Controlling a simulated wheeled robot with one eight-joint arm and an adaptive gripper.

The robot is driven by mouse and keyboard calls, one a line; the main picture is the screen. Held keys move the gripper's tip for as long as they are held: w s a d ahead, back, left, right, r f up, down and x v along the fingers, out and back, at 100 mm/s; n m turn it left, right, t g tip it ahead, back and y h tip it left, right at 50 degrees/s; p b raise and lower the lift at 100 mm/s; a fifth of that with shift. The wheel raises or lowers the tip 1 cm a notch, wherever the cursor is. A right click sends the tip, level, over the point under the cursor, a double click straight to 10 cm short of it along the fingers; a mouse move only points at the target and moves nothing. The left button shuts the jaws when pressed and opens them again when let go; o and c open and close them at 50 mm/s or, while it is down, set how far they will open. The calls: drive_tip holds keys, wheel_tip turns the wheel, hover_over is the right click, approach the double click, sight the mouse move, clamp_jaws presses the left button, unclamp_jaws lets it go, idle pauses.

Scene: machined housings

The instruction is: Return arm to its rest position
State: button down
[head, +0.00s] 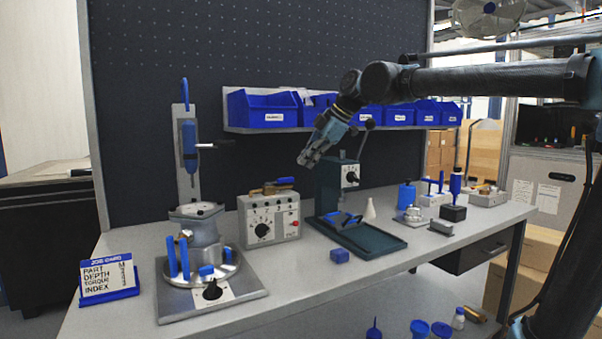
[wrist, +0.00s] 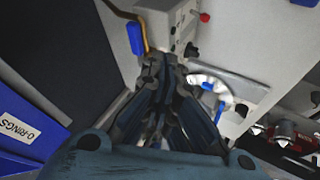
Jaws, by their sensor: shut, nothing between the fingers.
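My gripper (head: 309,158) is shut and empty. In the head view it hangs in the air above the workbench (head: 310,275), in front of the dark pegboard and just left of the green press-like machine (head: 334,185). It points down and to the left. My arm reaches in from the right side of that view. In the wrist view my gripper (wrist: 155,65) fills the middle, its fingers together. Past the fingers are the grey control box (wrist: 168,22) and part of the round metal fixture (wrist: 210,90).
Blue bins (head: 265,108) line a shelf behind my gripper. The grey dial box (head: 270,219) and the round fixture (head: 205,245) stand to the left. A job card (head: 108,278) stands at far left. A blue block (head: 340,256) lies near the front. Bottles and small tools (head: 407,195) stand right.

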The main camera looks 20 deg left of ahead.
drive_tip(key=shift+v, duration=1.45)
drive_tip(key=d+f+m+t+h, duration=0.1)
drive_tip(key=d+f+m, duration=0.4)
drive_tip(key=d, duration=0.5)
drive_tip(key=w+d+f+m+h, duration=0.1)
drive_tip(key=d+f+m+h, duration=0.15)
drive_tip(key=d+f, duration=0.6)
drive_tip(key=d+f+m+t, duration=0.1)
drive_tip(key=d+f+m, duration=0.4)
drive_tip(key=d, duration=0.6)
drive_tip(key=s+d+f+m+h, duration=0.2)
drive_tip(key=s+d+f+m, duration=0.4)
drive_tip(key=d+f, duration=0.4)
drive_tip(key=s+d+f+m+h, duration=0.2)
drive_tip(key=s+d+f+m, duration=0.5)
drive_tip(key=d+f, duration=0.3)
drive_tip(key=shift+f, duration=0.7)
drive_tip(key=shift+a, duration=0.1)
